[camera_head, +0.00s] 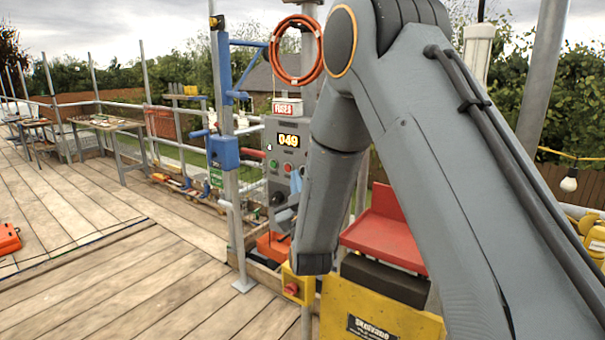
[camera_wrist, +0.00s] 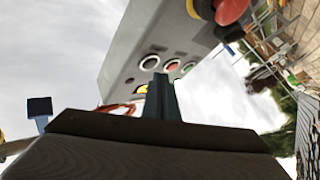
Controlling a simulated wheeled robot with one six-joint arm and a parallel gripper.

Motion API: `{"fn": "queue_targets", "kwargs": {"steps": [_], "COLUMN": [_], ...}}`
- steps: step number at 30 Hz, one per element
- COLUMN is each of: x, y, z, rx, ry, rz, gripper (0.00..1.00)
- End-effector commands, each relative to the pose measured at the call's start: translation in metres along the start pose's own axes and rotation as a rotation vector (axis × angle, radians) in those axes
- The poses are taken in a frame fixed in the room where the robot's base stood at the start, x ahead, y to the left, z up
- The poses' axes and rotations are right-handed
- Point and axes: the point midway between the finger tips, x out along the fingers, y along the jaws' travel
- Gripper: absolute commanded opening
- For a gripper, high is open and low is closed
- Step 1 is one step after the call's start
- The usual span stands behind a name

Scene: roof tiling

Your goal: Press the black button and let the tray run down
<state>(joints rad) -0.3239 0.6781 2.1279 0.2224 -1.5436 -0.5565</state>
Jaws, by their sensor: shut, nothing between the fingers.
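A grey control box (camera_head: 279,165) with a lit display reading about 049 stands on the post in the head view. It carries small red and green buttons and a dark round knob (camera_head: 278,198). In the wrist view the box face (camera_wrist: 130,75) is tilted, with a dark button in a pale ring (camera_wrist: 149,62), a red button (camera_wrist: 172,66) and a green button (camera_wrist: 188,67). My gripper (camera_wrist: 161,82) is shut and empty, its tips in front of the box near these buttons. I cannot tell whether it touches. A red tray-like piece (camera_head: 385,240) sits right of my arm, partly hidden.
A yellow machine body (camera_head: 375,315) and a yellow box with a red button (camera_head: 292,288) stand below my arm. A red mushroom knob (camera_wrist: 231,10) juts out in the wrist view. An orange coiled hose (camera_head: 296,50) hangs above. The plank deck (camera_head: 110,270) is mostly clear.

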Motion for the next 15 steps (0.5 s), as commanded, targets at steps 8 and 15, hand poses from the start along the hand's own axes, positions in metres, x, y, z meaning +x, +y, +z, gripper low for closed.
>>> {"fn": "queue_targets", "kwargs": {"steps": [8, 15], "x": [0.0016, 0.0056], "y": [0.0014, 0.0047], "z": [0.0016, 0.0048], "rx": [0.000, 0.000], "ry": [0.000, -0.001], "rz": [0.001, 0.001], "gripper": [0.00, 0.00]}}
